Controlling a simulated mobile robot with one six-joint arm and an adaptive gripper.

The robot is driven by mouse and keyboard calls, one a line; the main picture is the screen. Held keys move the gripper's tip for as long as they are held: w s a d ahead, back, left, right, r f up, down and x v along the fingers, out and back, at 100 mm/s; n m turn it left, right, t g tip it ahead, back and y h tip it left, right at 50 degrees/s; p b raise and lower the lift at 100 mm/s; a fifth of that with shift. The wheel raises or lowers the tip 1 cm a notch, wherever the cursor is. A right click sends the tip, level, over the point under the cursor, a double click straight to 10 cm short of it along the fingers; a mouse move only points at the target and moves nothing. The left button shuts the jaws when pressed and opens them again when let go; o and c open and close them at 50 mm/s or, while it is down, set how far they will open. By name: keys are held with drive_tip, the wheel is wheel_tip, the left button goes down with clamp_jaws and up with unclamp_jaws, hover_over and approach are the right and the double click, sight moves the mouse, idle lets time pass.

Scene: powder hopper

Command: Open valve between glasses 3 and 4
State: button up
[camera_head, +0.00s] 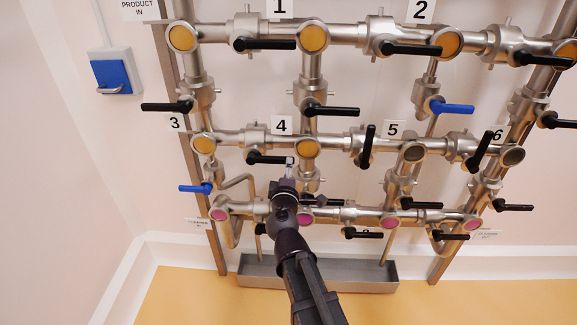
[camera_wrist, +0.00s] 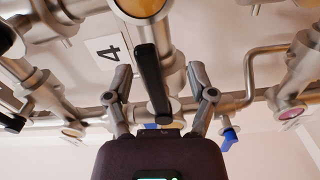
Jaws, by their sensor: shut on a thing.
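The glass marked 3 (camera_head: 203,145) and the glass marked 4 (camera_head: 306,148) are yellow and joined by a steel pipe. The valve between them has a black lever handle (camera_head: 266,158), lying nearly along the pipe with its free end towards glass 4. My gripper (camera_head: 288,170) is at that free end, reaching up from below. In the wrist view, the handle (camera_wrist: 150,80) stands between my two fingers, and my gripper (camera_wrist: 160,80) is shut on it. Finger contact is hard to see there. Glass 4 (camera_wrist: 142,6) is at the top edge.
Other black handles surround the spot: one above (camera_head: 332,111), one below right (camera_head: 322,201), and an upright one (camera_head: 367,145). A blue handle (camera_head: 195,188) is at lower left. A grey trough (camera_head: 318,273) stands on the floor below.

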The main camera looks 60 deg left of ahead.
drive_tip(key=v, duration=0.9)
drive_tip(key=shift+s, duration=0.1)
idle(0.3)
drive_tip(key=w+d+f+m+t+h, duration=0.25)
drive_tip(key=w+d+m+h, duration=0.3)
drive_tip(key=w+d, duration=0.55)
drive_tip(key=w+d+f+m+t+h, duration=0.25)
drive_tip(key=w+d+m+h, duration=0.35)
drive_tip(key=w, duration=0.9)
drive_tip(key=w+d+f+m+g+h, duration=0.25)
drive_tip(key=w+d+m, duration=0.2)
drive_tip(key=d, duration=0.65)
drive_tip(key=w+d+f+m+g+h, duration=0.2)
drive_tip(key=w+d+f+m+h, duration=0.3)
drive_tip(key=d, duration=0.6)
drive_tip(key=s+d+f+m+g+y, duration=0.1)
drive_tip(key=d+f+m+g, duration=0.1)
drive_tip(key=d, duration=0.7)
drive_tip(key=s+d+f+m+g+y, duration=0.1)
drive_tip(key=d+g, duration=0.3)
drive_tip(key=d, duration=0.6)
drive_tip(key=s+d+f+m+g+y, duration=0.1)
drive_tip(key=s+d+f+m+g, duration=0.1)
drive_tip(key=d, duration=0.8)
drive_tip(key=shift+s+d+f+m+g+y, duration=0.25)
drive_tip(key=shift+f+m+g+y, duration=0.25)
drive_tip(key=shift+m+g, duration=0.6)
drive_tip(key=shift+a+f, duration=0.1)
